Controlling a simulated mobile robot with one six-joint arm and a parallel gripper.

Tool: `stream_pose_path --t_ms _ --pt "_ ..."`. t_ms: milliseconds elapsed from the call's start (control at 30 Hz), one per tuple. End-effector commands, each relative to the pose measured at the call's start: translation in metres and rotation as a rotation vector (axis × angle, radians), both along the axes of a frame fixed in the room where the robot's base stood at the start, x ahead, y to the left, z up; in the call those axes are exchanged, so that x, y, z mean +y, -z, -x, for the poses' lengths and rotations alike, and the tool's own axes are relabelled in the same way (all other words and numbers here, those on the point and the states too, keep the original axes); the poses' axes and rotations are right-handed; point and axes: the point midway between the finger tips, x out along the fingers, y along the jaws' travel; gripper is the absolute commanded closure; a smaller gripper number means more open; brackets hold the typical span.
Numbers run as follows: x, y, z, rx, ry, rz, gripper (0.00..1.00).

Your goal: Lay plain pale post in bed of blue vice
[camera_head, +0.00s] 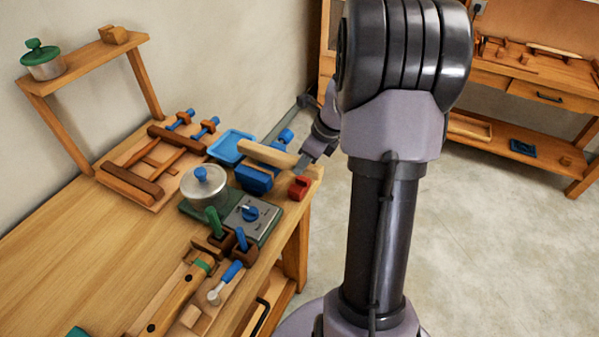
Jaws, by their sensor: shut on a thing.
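The plain pale post (266,154) is a long light-wood bar near the far right end of the workbench. It lies roughly level, running from left to right. My gripper (303,163) is at its right end and shut on it. A blue block-shaped body (254,179), which looks like the blue vice, stands just below and in front of the post in the picture. The post hides its upper part and its bed. I cannot tell whether the post touches the vice or hangs above it.
A blue tray (230,146) lies behind the post, and a red block (299,188) sits at the bench edge. A lidded pot (204,186) on a green-based unit stands in front. A wooden rack (152,168) is to the left. The bench's left front is clear.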

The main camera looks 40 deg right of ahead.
Motion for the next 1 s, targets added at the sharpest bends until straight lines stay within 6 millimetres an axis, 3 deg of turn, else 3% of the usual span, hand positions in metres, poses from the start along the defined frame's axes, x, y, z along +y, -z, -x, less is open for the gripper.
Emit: stream_pose_path --t_ms 100,300,500,967,1000 --pt "0.0 0.006 -0.01 0.0 0.0 0.0 1.0" --pt "-0.001 0.039 -0.009 0.001 0.0 0.0 1.0" --pt "-0.001 0.035 -0.009 0.0 0.0 0.001 1.0" --pt "-0.001 0.048 -0.009 0.0 0.0 0.001 1.0" --pt "0.0 0.047 -0.009 0.0 0.0 0.001 0.64"
